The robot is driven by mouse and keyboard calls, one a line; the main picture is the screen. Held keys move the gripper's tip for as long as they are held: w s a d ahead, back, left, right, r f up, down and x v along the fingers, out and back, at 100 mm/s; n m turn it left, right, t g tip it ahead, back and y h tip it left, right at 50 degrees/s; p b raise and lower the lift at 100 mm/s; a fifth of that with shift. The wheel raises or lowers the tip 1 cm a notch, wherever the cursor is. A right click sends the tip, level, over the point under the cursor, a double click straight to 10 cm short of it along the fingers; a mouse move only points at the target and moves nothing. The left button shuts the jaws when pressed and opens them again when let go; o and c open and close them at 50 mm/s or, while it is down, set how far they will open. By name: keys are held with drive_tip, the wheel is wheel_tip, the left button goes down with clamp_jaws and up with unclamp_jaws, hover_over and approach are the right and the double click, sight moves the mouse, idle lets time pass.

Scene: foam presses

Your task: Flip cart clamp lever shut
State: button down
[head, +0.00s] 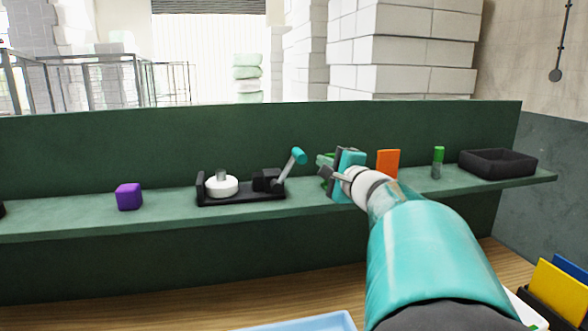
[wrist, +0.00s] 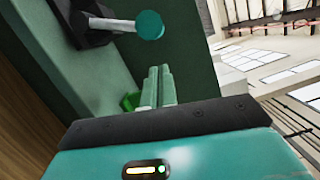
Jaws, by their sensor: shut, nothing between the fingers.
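The clamp lever (head: 291,166) is a grey rod with a teal knob. It rises tilted up and to the right from a dark block at the right end of a black clamp base (head: 241,199) on the green shelf. A white disc with a grey stub (head: 221,185) sits on the base's left part. My gripper (head: 326,168) is just right of the lever, apart from it in the head view. In the wrist view my fingers (wrist: 158,86) are together and empty, and the lever's teal knob (wrist: 149,25) is above them. A green object behind the fingers is partly hidden.
The narrow green shelf (head: 80,218) carries a purple cube (head: 129,196) to the left. An orange block (head: 388,163), a green-topped peg (head: 437,161) and a black tray (head: 497,162) stand to the right. A green back panel (head: 100,150) runs behind the shelf.

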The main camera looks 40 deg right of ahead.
drive_tip(key=shift+w+a+r, duration=0.15)
drive_tip(key=shift+w+a, duration=0.1)
drive_tip(key=shift+a, duration=0.3)
drive_tip(key=shift+w+a+r, duration=0.1)
drive_tip(key=shift+w+a, duration=0.1)
drive_tip(key=shift+a, duration=0.3)
drive_tip(key=shift+a+r, duration=0.1)
drive_tip(key=shift+r, duration=0.05)
drive_tip(key=shift+a+r+n, duration=0.15)
drive_tip(key=shift+n, duration=0.25)
drive_tip(key=shift+w+a+r, duration=0.1)
drive_tip(key=w+a+r+n+g, duration=0.2)
drive_tip(key=w+a+n, duration=0.3)
drive_tip(key=a+n, duration=0.4)
drive_tip(key=shift+a+r+g, duration=0.15)
drive_tip(key=shift+r+g, duration=0.1)
drive_tip(key=shift+g, duration=0.15)
